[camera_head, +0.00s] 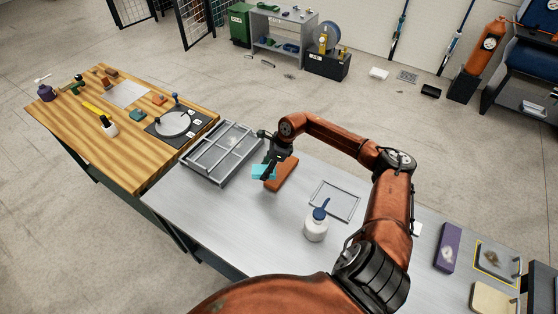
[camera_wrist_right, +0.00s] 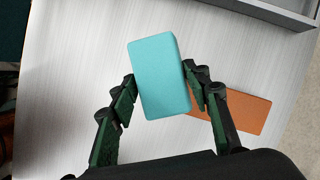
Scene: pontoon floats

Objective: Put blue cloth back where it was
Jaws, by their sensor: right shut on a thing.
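The blue cloth (camera_head: 259,173) looks like a folded light turquoise pad. My right gripper (camera_head: 268,165) is shut on it over the grey metal table, in the middle of the head view. In the right wrist view, the cloth (camera_wrist_right: 158,75) sits between the two fingers, one along each long side. It overlaps the near end of an orange-brown pad (camera_wrist_right: 240,109), which lies on the table and also shows in the head view (camera_head: 284,173). Whether the cloth touches the table is hard to tell. My left gripper is not in view.
A grey compartment tray (camera_head: 205,172) stands left of the cloth. A thin rectangular frame (camera_head: 338,201) lies to the right, behind a white bottle (camera_head: 316,229) with a blue top. A purple pad (camera_head: 446,250) and a beige pad (camera_head: 492,298) lie far right. A wooden table (camera_head: 150,172) adjoins at left.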

